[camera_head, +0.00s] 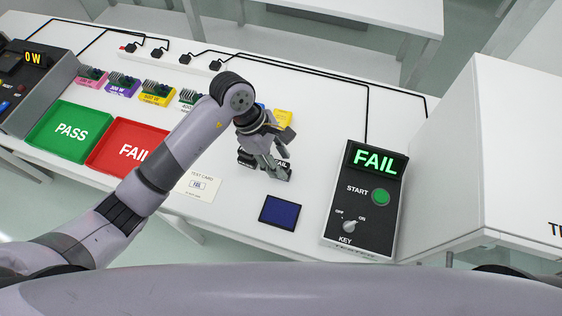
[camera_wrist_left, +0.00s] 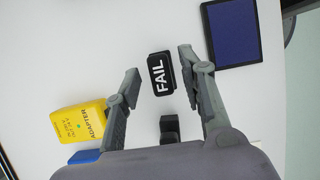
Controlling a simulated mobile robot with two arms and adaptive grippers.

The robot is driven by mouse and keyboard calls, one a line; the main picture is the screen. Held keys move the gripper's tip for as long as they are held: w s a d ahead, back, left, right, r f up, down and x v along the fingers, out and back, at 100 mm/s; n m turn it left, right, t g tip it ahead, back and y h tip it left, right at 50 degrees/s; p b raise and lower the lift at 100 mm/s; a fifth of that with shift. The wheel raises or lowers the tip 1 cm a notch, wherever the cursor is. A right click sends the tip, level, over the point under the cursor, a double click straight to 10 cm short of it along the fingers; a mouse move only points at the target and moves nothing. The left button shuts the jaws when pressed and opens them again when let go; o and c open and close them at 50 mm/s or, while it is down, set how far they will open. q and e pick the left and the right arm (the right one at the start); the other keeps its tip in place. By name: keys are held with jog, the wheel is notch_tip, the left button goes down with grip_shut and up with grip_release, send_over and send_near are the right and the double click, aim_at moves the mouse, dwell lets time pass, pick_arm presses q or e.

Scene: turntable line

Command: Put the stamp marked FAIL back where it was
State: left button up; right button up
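The black stamp marked FAIL (camera_head: 282,165) is on the white table, left of and above the blue ink pad (camera_head: 280,212) in the head view. In the left wrist view the FAIL stamp (camera_wrist_left: 160,74), label up, lies between the spread fingertips of my left gripper (camera_wrist_left: 160,63). It is nearer the right finger, with a gap on the left. My left gripper (camera_head: 277,157) is open over it in the head view. A second black block (camera_head: 246,158) stands beside it, partly hidden; it also shows in the left wrist view (camera_wrist_left: 169,128). My right gripper is not in view.
A yellow adapter (camera_wrist_left: 85,122) lies close to my left gripper. A test card (camera_head: 197,186), a red FAIL tray (camera_head: 112,162) and a green PASS tray (camera_head: 50,137) are to the left. A tester box (camera_head: 365,200) showing FAIL stands right. The table around the ink pad is clear.

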pick_arm(q)
jog(key=b+v, duration=0.2)
jog(key=v, duration=0.8)
jog(key=shift+r, duration=0.25)
